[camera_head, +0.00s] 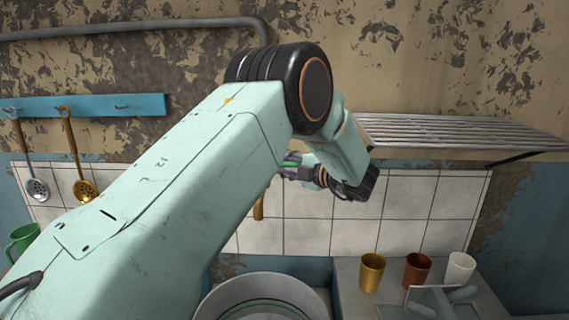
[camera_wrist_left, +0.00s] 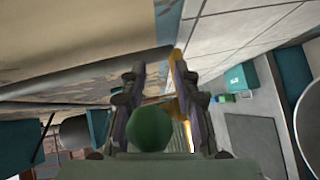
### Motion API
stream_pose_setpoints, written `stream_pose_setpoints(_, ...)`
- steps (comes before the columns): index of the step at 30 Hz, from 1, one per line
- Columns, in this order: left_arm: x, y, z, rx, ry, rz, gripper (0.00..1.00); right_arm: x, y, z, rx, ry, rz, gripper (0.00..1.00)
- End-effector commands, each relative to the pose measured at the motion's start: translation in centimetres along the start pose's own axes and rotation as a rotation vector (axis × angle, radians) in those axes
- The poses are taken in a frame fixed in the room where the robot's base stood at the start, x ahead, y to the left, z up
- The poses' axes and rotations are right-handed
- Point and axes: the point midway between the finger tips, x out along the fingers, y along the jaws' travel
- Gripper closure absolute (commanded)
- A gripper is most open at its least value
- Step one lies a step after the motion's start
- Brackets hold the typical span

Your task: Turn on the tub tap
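My left arm crosses the head view from the lower left. Its gripper (camera_head: 300,173) is near the tiled wall, partly hidden by the arm. In the left wrist view the two dark fingers (camera_wrist_left: 156,75) stand apart. A round green knob-like thing (camera_wrist_left: 151,128) lies between them near the palm; I cannot tell whether the fingers touch it. A yellow brass-coloured piece (camera_wrist_left: 176,68) runs along the right finger. A brass-coloured piece (camera_head: 258,207) also shows below my arm in the head view. I cannot identify the tap for certain. My right gripper is not in view.
A round pale basin (camera_head: 205,306) stands below. Gold (camera_head: 372,272), brown (camera_head: 417,270) and white (camera_head: 460,271) cups stand on the counter at right. A slatted shelf (camera_head: 450,132) juts from the wall. Ladles (camera_head: 78,160) hang at left above a green mug (camera_head: 22,241).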

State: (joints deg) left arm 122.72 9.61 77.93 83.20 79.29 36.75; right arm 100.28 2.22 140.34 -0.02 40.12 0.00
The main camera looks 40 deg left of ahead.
Motion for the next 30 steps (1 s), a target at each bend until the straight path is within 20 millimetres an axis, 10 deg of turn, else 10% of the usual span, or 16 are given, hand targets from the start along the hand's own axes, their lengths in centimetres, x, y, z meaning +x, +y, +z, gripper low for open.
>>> stream_pose_setpoints(8, 0.30, 0.07, 0.17, 0.000, 0.000, 0.001, 0.69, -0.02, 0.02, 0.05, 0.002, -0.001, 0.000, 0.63)
stream_pose_setpoints(19, 0.27, 0.03, 0.20, 0.000, -0.001, 0.000, 1.00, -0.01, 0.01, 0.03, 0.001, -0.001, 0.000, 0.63)
stream_pose_setpoints(30, 0.22, 0.21, 0.25, -0.002, -0.003, 0.003, 1.00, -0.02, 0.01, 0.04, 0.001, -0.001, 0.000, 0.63)
